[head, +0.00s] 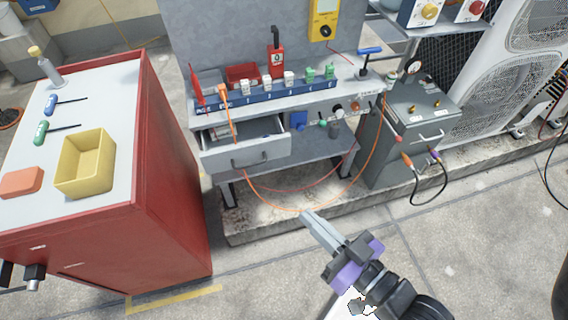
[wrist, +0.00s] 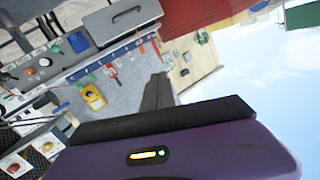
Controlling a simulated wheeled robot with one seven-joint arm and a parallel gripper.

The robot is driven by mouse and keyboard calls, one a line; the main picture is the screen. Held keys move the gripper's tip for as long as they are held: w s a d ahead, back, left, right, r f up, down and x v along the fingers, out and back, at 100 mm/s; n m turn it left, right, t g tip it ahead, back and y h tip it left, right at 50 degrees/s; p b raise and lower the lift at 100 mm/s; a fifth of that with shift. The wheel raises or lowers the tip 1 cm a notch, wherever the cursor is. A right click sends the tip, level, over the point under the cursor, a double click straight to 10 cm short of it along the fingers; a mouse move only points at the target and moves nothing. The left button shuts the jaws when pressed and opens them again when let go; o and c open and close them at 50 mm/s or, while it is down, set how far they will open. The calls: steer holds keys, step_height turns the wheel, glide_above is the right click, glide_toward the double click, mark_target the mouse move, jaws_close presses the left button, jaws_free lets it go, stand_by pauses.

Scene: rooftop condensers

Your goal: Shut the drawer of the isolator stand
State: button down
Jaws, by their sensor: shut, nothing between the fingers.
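The isolator stand (head: 300,98) is a grey bench with a tall back panel, in the middle of the head view. Its drawer (head: 246,156) is pulled out at the left under the top, with a dark handle on its grey front and its inside showing. In the wrist view the drawer front (wrist: 122,16) is at the top. My gripper (head: 308,216) is shut and empty, in front of the stand and apart from the drawer, to its lower right. In the wrist view the closed fingers (wrist: 158,92) show in the middle.
A red cabinet (head: 170,180) with a yellow bin (head: 86,163) on top stands left of the drawer. An orange cable (head: 262,198) hangs in front of the stand. A grey box (head: 412,130) with hoses stands at the right. The floor in front is clear.

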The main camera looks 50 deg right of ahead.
steer(key=w+d+f+m+h+b, duration=0.2)
steer(key=w+d+f+m+b, duration=0.15)
steer(key=w+f+m, duration=0.2)
steer(key=w+d+f+m+h+b, duration=0.2)
steer(key=w+d+f+m+h, duration=0.1)
steer(key=w+d+f+m, duration=0.25)
steer(key=m+g+h, duration=0.2)
steer(key=m, duration=0.7)
glide_toward(278, 128)
steer(key=shift+s+a+r, duration=0.2)
steer(key=shift+s+a, duration=0.25)
steer(key=shift+s, duration=0.1)
steer(key=shift+s+a+r, duration=0.25)
steer(key=shift+s+a, duration=0.15)
steer(key=shift+s, duration=0.15)
steer(key=b+x, duration=0.2)
steer(key=x, duration=1)
steer(key=shift+w+d, duration=0.15)
steer(key=shift+w, duration=0.05)
steer(key=shift+w+r, duration=0.1)
steer(key=shift+r, duration=0.1)
